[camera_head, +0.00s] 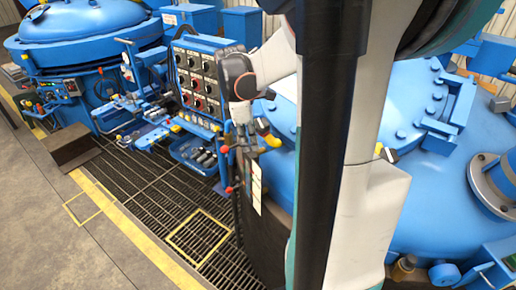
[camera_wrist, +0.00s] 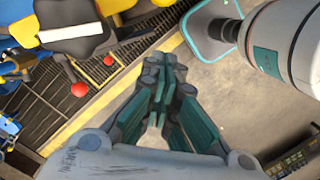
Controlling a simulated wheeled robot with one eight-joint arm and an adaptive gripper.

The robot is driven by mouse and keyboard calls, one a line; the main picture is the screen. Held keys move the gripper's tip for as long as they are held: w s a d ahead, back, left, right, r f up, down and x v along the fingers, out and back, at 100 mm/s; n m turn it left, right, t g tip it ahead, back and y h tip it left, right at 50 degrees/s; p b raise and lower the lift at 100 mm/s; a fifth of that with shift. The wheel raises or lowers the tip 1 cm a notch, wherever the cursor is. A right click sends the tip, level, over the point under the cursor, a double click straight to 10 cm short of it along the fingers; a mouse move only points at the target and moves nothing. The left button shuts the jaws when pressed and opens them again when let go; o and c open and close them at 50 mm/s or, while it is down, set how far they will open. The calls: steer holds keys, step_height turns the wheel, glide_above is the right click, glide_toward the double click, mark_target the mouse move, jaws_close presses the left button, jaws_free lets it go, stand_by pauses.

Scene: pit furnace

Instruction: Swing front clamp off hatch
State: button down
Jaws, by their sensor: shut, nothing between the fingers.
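The large blue domed lid (camera_head: 420,150), likely the hatch, fills the right of the head view. A black handle with a yellow tip (camera_head: 272,141) stands at its left edge, near my wrist. I cannot tell whether it is the front clamp. In the wrist view a black and yellow part (camera_wrist: 75,38) lies at the upper left, apart from the fingers. My gripper (camera_wrist: 172,65) is shut and empty, pointing over the floor in the wrist view. In the head view my own arm hides much of the lid and its front side.
A control panel (camera_head: 197,78) with several knobs stands left of the lid. Levers with red balls (camera_head: 224,149) rise close to my wrist; one red ball (camera_wrist: 79,89) shows left of the fingers. Dark floor grating (camera_head: 140,175) and open concrete (camera_head: 40,220) lie left.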

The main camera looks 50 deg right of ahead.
step_height(320, 180, up, 7)
steer(key=w, duration=0.1)
steer(key=shift+a+p, duration=0.35)
steer(key=shift+p, duration=0.05)
steer(key=shift+w+f, duration=0.1)
